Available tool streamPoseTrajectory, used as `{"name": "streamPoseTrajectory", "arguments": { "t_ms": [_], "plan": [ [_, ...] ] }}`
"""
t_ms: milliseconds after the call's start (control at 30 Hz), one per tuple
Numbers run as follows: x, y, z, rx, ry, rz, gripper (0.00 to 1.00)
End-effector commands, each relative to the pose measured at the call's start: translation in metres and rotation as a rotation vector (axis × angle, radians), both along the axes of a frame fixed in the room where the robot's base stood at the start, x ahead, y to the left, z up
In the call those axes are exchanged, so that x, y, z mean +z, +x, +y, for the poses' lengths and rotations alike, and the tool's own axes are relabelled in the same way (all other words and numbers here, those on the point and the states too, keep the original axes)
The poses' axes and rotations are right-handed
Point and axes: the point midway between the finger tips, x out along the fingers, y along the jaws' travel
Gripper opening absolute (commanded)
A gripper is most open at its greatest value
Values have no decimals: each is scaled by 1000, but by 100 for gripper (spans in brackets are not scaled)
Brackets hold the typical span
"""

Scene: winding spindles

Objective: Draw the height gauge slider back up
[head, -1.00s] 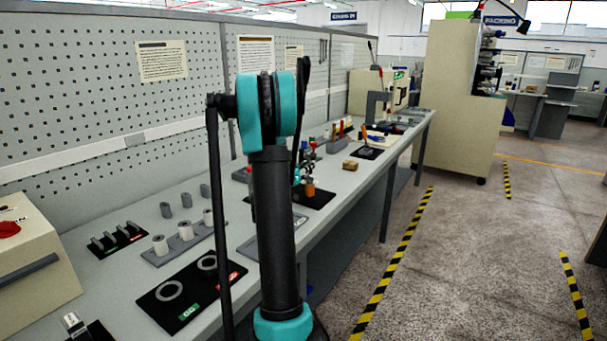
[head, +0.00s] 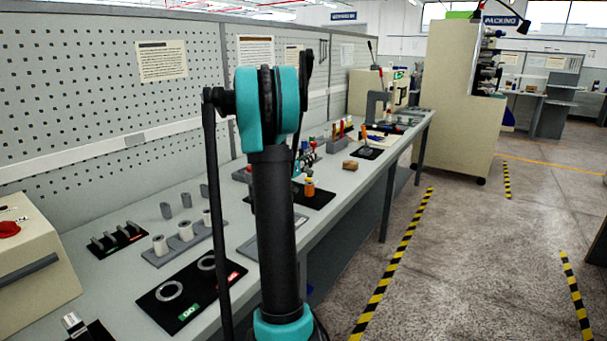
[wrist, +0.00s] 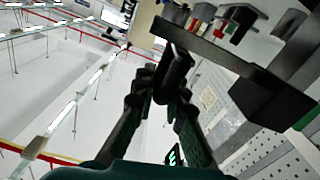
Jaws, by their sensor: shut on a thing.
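In the wrist view, my gripper (wrist: 170,92) is closed with its two dark fingers on either side of a black rounded grip (wrist: 174,72), which I take to be the height gauge slider's handle. The grip lies against a long dark grey bar (wrist: 215,55) that runs slanting across the view. A black block (wrist: 262,108) sits at the bar's lower right end. In the head view my own arm hides the gripper and the gauge, so the slider's height cannot be read there.
The long grey bench (head: 345,185) carries grey spindle holders with white spools (head: 185,230), a black GO mat (head: 185,295) with rings, an orange item (head: 309,187) and a small brown block (head: 350,164). A perforated panel (head: 110,100) stands behind.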

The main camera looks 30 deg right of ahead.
Motion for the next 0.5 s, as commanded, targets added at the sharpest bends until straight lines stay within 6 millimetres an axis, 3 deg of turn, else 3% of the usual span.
{"name": "streamPoseTrajectory", "arguments": {
  "t_ms": [500],
  "plan": [
    [29,0,0,1,-1,1,0]
  ]
}}
